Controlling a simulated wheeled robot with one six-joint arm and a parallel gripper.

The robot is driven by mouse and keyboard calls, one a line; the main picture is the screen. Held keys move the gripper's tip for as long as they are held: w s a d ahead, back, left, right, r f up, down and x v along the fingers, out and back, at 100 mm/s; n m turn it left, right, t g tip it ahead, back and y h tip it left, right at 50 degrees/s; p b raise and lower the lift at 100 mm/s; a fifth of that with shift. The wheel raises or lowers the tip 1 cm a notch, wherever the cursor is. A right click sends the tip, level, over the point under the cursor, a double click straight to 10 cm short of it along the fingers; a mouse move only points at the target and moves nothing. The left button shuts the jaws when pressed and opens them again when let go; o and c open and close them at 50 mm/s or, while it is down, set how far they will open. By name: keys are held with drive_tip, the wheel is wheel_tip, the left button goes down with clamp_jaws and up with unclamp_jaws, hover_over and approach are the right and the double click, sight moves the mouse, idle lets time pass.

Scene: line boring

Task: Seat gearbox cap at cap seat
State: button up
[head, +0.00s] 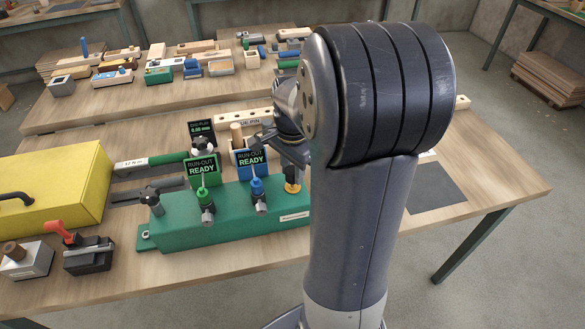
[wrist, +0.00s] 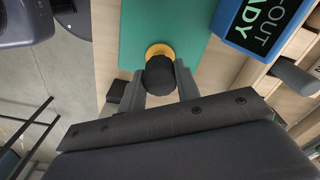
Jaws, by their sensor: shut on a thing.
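My gripper (wrist: 161,82) is shut on a dark round knob, which I take to be the gearbox cap (wrist: 160,76). One finger lies on each side of it. A gold ring (wrist: 157,50) shows just beyond the knob, over the green housing (wrist: 150,20). In the head view a gold piece (head: 292,188) is at the right end of the green housing (head: 222,225), below my gripper. I cannot tell whether the gold belongs to the cap or to its seat, nor whether the cap touches the housing. My arm hides part of this area.
Two run-out gauges reading READY, one green (head: 202,164) and one blue (head: 250,158), stand on the housing left of my gripper. A yellow case (head: 60,195) and red-handled tool (head: 62,232) are farther left. A grey mat (head: 437,186) lies bare at right.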

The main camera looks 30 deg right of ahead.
drive_tip(key=shift+f+b, duration=1)
drive_tip(key=shift+f, duration=0.5)
drive_tip(key=o, duration=1.1)
drive_tip(key=shift+r, duration=0.1)
wheel_tip(320, 180, up, 8)
drive_tip(key=p, duration=0.7)
drive_tip(key=shift+f, duration=0.2)
wheel_tip(320, 180, down, 8)
drive_tip(key=b, duration=0.7)
